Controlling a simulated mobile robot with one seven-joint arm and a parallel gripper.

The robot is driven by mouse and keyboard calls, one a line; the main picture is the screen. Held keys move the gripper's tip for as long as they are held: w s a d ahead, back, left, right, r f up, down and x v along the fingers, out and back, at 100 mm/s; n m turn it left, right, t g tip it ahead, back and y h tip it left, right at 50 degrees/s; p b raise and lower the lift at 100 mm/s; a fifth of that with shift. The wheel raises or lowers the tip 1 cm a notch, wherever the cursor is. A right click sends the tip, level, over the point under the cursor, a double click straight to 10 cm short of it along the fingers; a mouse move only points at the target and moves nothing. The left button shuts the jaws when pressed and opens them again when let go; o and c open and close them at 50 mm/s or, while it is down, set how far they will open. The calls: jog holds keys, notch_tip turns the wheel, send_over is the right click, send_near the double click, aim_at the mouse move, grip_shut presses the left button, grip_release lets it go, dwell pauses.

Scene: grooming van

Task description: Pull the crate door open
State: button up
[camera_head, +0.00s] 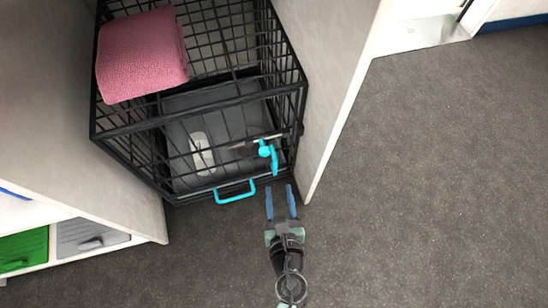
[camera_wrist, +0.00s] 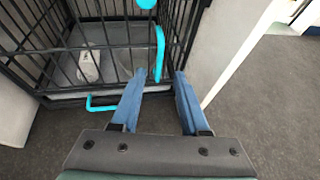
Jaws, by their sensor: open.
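The black wire crate (camera_head: 150,127) stands between two pale panels, and its front door looks closed. A turquoise latch with a hanging handle (camera_head: 274,160) is at the right of the front. A turquoise pull (camera_head: 235,192) is at the lower front edge. My gripper (camera_head: 280,187) is open and empty, just in front of the crate's right part and apart from the latch handle. In the wrist view, the latch handle (camera_wrist: 159,52) appears beyond and between the blue fingertips (camera_wrist: 157,76), and the pull (camera_wrist: 101,104) is to their left.
A pink towel (camera_head: 141,55) lies on top of the crate. A pale object (camera_head: 202,153) lies inside on the grey floor. A pale panel (camera_head: 327,80) stands close on the right. Drawers (camera_head: 88,237) are at lower left. Grey floor (camera_head: 430,170) is clear at right.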

aim_at(276, 166)
jog(key=b+x, duration=0.3)
jog(key=x, duration=0.7)
jog(key=shift+w+f, duration=0.15)
jog(key=shift+w, duration=0.15)
grip_shut()
dwell(0.9)
